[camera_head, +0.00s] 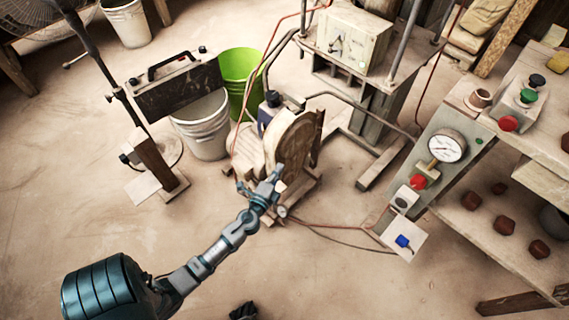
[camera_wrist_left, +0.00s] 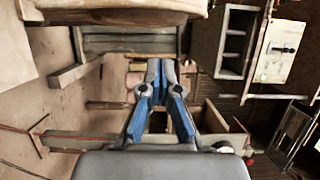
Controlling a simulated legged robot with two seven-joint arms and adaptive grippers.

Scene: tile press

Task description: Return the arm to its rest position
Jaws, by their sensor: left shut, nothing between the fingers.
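My left arm comes in from the lower left in the head view, and its gripper (camera_head: 273,177) is in front of the round wooden piece on the floor. In the left wrist view the gripper's two blue and grey fingers (camera_wrist_left: 160,68) come together at the tips, and nothing shows between them. The gripper is shut and empty. My right gripper does not show clearly; a small dark shape at the bottom edge of the head view cannot be made out.
A round wooden piece (camera_head: 290,140) stands close beyond the left gripper. A green bucket (camera_head: 240,68) and a white bucket (camera_head: 204,128) stand behind. A gauge panel (camera_head: 447,146) with buttons and a shelf are at the right. The floor (camera_head: 60,200) at left is clear.

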